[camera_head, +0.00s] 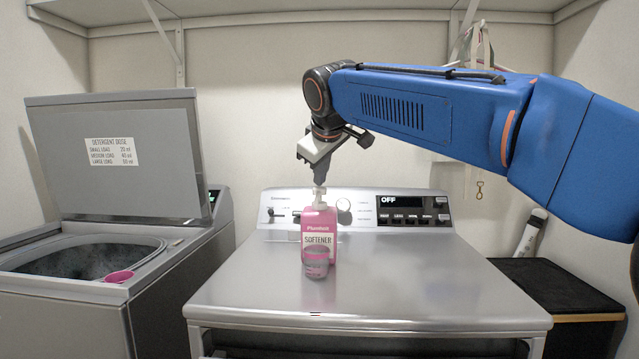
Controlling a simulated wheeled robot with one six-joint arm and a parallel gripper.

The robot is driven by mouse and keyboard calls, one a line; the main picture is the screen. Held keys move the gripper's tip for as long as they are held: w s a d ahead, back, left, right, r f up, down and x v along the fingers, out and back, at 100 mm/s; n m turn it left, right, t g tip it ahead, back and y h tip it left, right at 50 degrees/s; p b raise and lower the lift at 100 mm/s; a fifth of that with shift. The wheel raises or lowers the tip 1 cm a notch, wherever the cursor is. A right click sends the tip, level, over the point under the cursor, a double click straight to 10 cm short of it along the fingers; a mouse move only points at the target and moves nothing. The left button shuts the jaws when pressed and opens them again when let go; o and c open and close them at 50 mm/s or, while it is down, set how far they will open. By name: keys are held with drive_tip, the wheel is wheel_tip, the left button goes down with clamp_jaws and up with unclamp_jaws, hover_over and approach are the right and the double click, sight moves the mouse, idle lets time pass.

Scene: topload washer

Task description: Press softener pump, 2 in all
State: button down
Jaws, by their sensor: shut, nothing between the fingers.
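The pink softener bottle (331,219) stands upright on top of the closed grey machine (420,285). Its white pump (318,199) sits at the top. A small grey-pink cup (316,263) stands directly in front of the bottle and covers its lower part. My gripper (319,184) points down, shut and empty, with its tips right above or on the pump head; I cannot tell whether they touch.
At the left, a topload washer has its lid (115,160) raised, with a dosing label on it. The closed machine's panel display (402,201) reads OFF. A black-topped stand (555,287) is at the right. Most of the grey top is clear.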

idle(0.4)
drive_tip(key=shift+r, duration=1.3)
drive_tip(key=shift+r, duration=0.15)
drive_tip(key=shift+r, duration=2.4)
idle(0.3)
drive_tip(key=shift+r, duration=1.9)
drive_tip(key=shift+f, duration=0.1)
drive_tip(key=shift+f, duration=4.35)
